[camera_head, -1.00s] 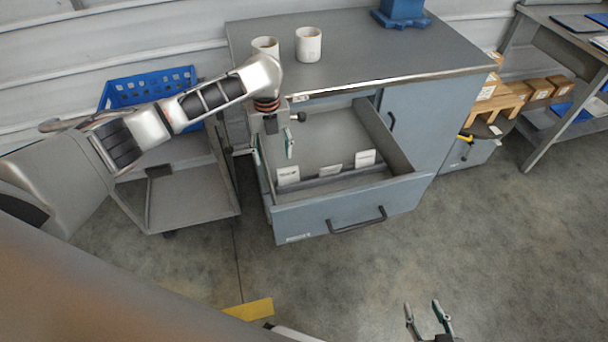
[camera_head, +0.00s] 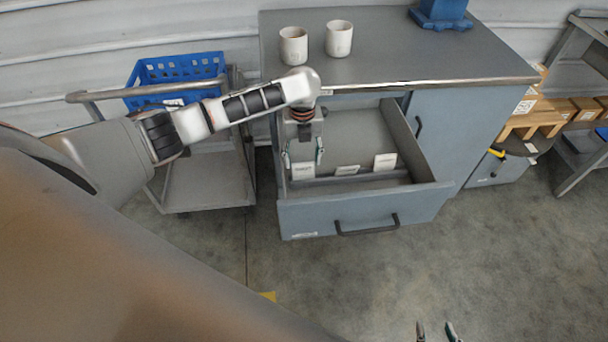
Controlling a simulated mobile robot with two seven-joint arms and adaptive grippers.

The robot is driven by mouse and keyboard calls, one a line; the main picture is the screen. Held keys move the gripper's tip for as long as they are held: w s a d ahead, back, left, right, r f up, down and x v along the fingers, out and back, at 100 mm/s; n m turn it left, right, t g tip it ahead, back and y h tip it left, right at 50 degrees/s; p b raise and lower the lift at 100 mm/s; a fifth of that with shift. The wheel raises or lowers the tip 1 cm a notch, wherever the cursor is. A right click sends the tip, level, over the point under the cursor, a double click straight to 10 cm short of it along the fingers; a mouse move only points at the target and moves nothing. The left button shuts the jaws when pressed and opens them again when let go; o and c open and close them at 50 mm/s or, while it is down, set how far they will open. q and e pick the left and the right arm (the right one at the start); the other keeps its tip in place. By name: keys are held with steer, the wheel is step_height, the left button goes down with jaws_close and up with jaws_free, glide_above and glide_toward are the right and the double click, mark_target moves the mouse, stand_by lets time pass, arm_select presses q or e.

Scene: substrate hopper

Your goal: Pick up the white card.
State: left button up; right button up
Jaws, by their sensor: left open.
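Three white cards stand in the open blue-grey drawer (camera_head: 365,212), along a divider near its front. They are the left card (camera_head: 303,171), the middle card (camera_head: 347,170) and the right card (camera_head: 385,161). The middle one shows least. My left gripper (camera_head: 303,156) is open and points down into the drawer. Its fingers appear on either side of the left card's upper part; I cannot tell how deep they reach or whether they touch it. My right gripper (camera_head: 436,330) is at the bottom edge, partly cut off, with its fingers apart and nothing between them.
Two white mugs (camera_head: 293,46) (camera_head: 339,38) and a blue stand (camera_head: 440,14) are on the cabinet top (camera_head: 400,60). A cart (camera_head: 205,182) with a blue crate (camera_head: 178,72) stands left. Cardboard boxes (camera_head: 548,115) are at right. The floor before the drawer is clear.

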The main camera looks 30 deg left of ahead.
arm_select(q)
steer(key=shift+f, duration=0.9)
steer(key=shift+r, duration=0.15)
steer(key=c, duration=0.6)
steer(key=shift+o, duration=0.2)
